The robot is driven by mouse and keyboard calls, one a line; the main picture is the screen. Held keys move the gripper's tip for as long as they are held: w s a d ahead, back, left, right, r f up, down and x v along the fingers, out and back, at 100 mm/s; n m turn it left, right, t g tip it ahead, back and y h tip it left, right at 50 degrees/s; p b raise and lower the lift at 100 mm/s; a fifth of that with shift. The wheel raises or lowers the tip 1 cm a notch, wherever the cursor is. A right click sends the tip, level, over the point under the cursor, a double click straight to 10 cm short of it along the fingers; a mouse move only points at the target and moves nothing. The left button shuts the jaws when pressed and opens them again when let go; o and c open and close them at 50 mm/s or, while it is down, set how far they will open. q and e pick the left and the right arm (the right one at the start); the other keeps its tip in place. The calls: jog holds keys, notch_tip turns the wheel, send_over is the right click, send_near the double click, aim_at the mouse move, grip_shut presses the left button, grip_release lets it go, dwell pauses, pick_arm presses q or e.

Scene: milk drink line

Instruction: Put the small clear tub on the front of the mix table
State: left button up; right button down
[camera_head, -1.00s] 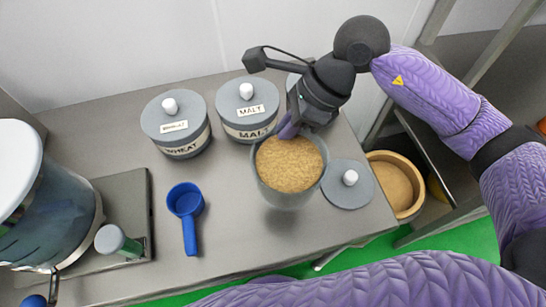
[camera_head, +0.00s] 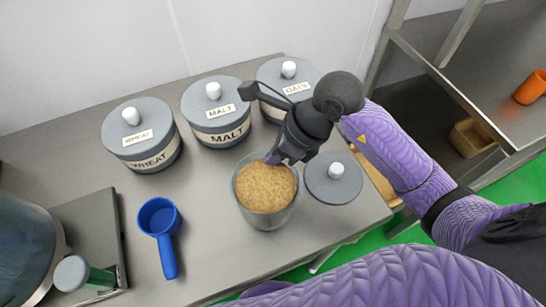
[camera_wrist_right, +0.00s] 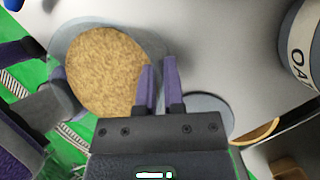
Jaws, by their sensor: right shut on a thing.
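The small clear tub (camera_head: 264,218), full of tan grain, is over the front part of the grey mix table (camera_head: 216,258). It looks upright. My right gripper (camera_head: 273,158) is shut on its far rim; in the right wrist view the two purple fingers (camera_wrist_right: 158,85) pinch the edge of the tub (camera_wrist_right: 152,40). I cannot tell whether the tub's base touches the table.
Lidded canisters of wheat (camera_head: 142,135), malt (camera_head: 217,112) and oats (camera_head: 288,80) stand along the back. A grey lid (camera_head: 334,190) lies right of the tub. A blue scoop (camera_head: 160,220) lies left, beside a dark plate (camera_head: 85,230). Bare table separates tub and scoop.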

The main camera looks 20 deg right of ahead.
pick_arm(q)
jog(key=shift+a, duration=0.15)
pick_arm(e)
jog(key=shift+f, duration=0.1)
pick_arm(q)
jog(key=shift+s, duration=0.1)
pick_arm(e)
jog(key=shift+f, duration=0.15)
pick_arm(q)
jog(key=shift+a+f, duration=0.1)
pick_arm(e)
jog(key=c, duration=0.7)
grip_release()
jog(key=shift+c, duration=0.2)
jog(key=shift+r, duration=0.4)
pick_arm(q)
jog(key=r+p, duration=0.3)
jog(key=shift+w+d, duration=0.3)
jog(key=shift+w, duration=0.1)
pick_arm(e)
jog(key=v, duration=1.1)
jog(key=shift+d+r, duration=0.2)
jog(key=shift+s, duration=0.15)
